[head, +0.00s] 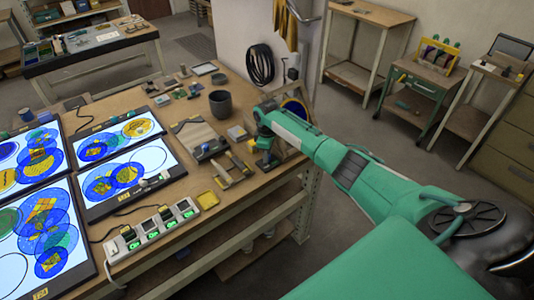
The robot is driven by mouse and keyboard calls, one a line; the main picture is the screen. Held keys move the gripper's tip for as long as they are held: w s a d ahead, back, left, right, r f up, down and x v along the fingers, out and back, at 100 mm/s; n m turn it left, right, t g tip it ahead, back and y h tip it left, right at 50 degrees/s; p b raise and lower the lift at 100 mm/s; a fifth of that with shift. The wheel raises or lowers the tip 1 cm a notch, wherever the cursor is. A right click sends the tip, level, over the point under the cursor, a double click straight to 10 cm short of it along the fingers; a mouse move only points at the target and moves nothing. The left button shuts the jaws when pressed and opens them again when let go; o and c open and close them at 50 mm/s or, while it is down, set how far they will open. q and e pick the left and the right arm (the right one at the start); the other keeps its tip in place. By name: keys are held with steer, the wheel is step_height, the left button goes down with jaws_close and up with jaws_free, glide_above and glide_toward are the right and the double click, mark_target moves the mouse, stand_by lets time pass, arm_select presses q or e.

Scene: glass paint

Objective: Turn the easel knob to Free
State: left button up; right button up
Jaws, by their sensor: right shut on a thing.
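My right arm comes in from the lower right, and my right gripper (265,160) is at the right end of the workbench. The gripper is shut on the easel knob, which is mostly hidden by the fingers and wrist. The easel (288,146) is a small wooden stand beside and partly behind the gripper. A round blue and yellow piece (297,108) shows just behind my arm there. The knob's markings and its setting are too small and too covered to read. My left gripper is not in view.
The workbench (262,187) holds lit panels (130,185) with coloured glass discs at left. Floor is free beyond the bench's right end.

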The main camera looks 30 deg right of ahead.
steer(key=o, duration=1)
steer(key=shift+r, duration=0.15)
step_height(320, 180, up, 14)
steer(key=b, duration=0.3)
steer(key=shift+f, duration=0.2)
steer(key=shift+f, duration=0.1)
